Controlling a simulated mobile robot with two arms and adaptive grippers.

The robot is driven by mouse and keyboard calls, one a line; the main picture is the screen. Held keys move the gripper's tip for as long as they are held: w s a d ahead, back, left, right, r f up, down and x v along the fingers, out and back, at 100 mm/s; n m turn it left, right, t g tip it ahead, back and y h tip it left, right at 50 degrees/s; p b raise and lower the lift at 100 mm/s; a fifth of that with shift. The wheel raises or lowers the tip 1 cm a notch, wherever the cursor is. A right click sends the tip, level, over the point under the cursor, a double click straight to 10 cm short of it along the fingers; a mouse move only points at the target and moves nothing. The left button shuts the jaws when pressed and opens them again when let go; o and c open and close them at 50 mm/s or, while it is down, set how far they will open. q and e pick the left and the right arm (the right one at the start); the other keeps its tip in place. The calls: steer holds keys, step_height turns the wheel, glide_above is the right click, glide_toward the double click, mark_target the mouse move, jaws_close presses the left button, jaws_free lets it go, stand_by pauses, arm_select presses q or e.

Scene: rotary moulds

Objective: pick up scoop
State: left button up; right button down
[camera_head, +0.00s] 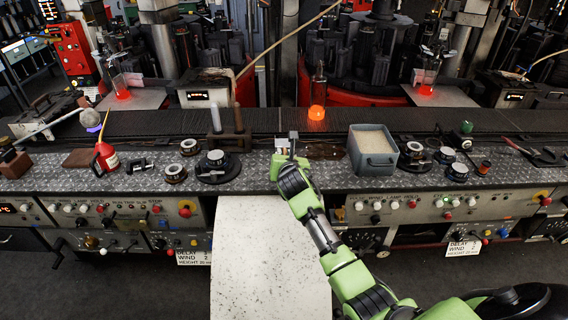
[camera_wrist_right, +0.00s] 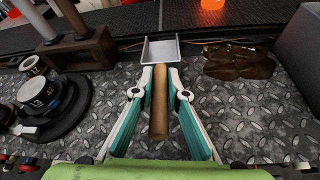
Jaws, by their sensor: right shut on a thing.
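The scoop has a grey metal pan and a round wooden handle. In the wrist view its pan (camera_wrist_right: 163,50) points away from me and its handle (camera_wrist_right: 159,105) runs back between my fingers. In the head view the small metal pan (camera_head: 282,143) shows just beyond my right gripper (camera_head: 290,160). My right gripper (camera_wrist_right: 160,78) is shut on the handle near the pan, with a teal-and-white finger on each side. I cannot tell whether the scoop touches the diamond-plate bench. My left gripper is not in view.
A grey bin of pale granules (camera_head: 373,160) stands right of the scoop. A brown holder with upright rods (camera_head: 232,138) stands left. A dark brown flat piece (camera_wrist_right: 238,62) lies close by at right.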

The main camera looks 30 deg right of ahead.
steer(key=s+a+r, duration=0.2)
steer(key=s+r, duration=0.7)
steer(key=s, duration=0.4)
steer(key=shift+s+a+r+b, duration=0.15)
steer(key=shift+s+r+b, duration=0.05)
steer(key=shift+s+b, duration=0.2)
steer(key=shift+w, duration=0.1)
